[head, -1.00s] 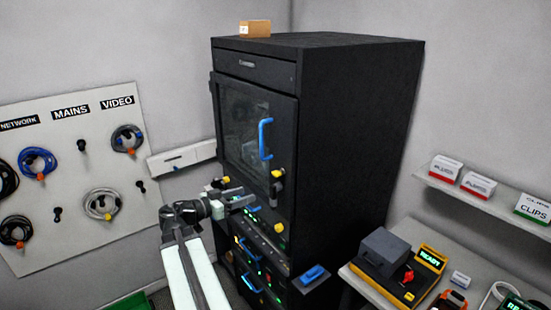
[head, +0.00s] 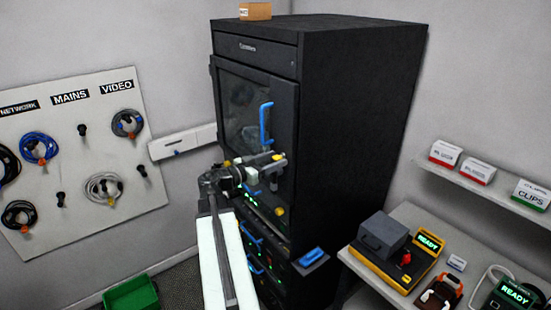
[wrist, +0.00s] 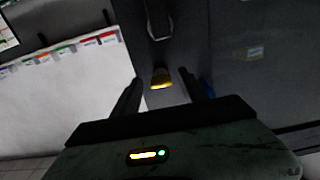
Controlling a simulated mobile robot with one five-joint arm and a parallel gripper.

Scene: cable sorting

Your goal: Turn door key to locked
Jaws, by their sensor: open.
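The black cabinet (head: 362,130) has a glass-fronted door (head: 240,112) with a blue vertical handle (head: 265,125). A yellow key (head: 277,157) shows at the door's right edge, below the handle, partly hidden by my gripper (head: 274,163). My gripper is right at the key in the head view. In the wrist view, a yellow piece (wrist: 161,79), seemingly the key, lies ahead between the two spread dark fingers of my gripper (wrist: 162,88). I see a gap on both sides of it. Whether the fingers touch the key, and its exact angle, I cannot tell.
Another yellow piece (head: 279,211) sits lower on the cabinet front. Below are drawers with blue handles and green lights, and a blue item (head: 312,257) on a small ledge. A bench with a yellow-black device (head: 397,250) stands right. A cable board (head: 75,150) hangs left.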

